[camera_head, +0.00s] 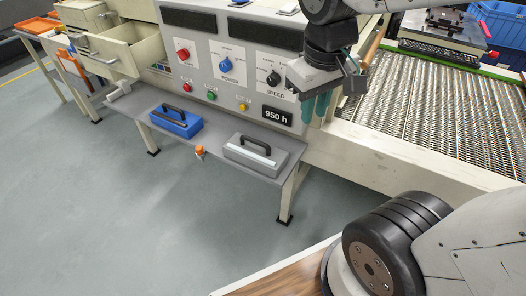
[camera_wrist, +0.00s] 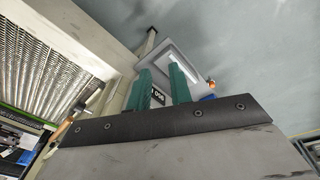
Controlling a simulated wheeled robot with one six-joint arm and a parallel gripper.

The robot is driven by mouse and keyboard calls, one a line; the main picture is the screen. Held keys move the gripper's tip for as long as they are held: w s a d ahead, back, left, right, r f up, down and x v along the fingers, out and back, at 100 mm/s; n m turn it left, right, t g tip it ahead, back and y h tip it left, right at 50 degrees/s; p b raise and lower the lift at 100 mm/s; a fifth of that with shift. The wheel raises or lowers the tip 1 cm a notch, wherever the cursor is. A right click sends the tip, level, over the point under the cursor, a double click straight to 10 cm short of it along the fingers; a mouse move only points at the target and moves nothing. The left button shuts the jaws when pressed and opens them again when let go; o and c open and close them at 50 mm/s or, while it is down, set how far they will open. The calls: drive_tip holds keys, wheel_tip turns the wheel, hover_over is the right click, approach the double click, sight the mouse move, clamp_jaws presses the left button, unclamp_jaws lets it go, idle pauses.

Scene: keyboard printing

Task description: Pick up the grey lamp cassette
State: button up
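The grey lamp cassette (camera_head: 240,155) lies on the grey shelf of the machine, with a dark handle and a pale strip on top. It also shows in the wrist view (camera_wrist: 172,49), beyond the fingertips and partly hidden by one finger. My gripper (camera_head: 315,108) hangs to the upper right of the cassette in the head view, in front of the control panel, apart from the cassette. Its two teal fingers also show in the wrist view (camera_wrist: 160,76), with an empty gap between them.
A blue cassette (camera_head: 168,125) lies left of the grey one on the shelf (camera_head: 210,150). A small orange-topped item (camera_head: 199,152) is at the shelf's front edge. The control panel (camera_head: 235,85) stands behind, a mesh conveyor (camera_head: 430,110) to the right. The floor in front is clear.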

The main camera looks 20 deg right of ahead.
drive_tip(key=w+a+f+n, duration=0.1)
drive_tip(key=w+f, duration=0.2)
drive_tip(key=w, duration=0.2)
drive_tip(key=w+f+n, duration=0.1)
drive_tip(key=w+f, duration=0.2)
drive_tip(key=w, duration=0.3)
drive_tip(key=n+h, duration=0.1)
drive_tip(key=n, duration=0.3)
hover_over(254, 140)
drive_tip(key=a, duration=0.1)
wheel_tip(254, 140, down, 15)
drive_tip(key=f, duration=0.4)
drive_tip(key=d+f, duration=0.1)
drive_tip(key=f, duration=0.1)
drive_tip(key=shift+w+f, duration=0.1)
drive_tip(key=shift+f, duration=0.4)
clamp_jaws()
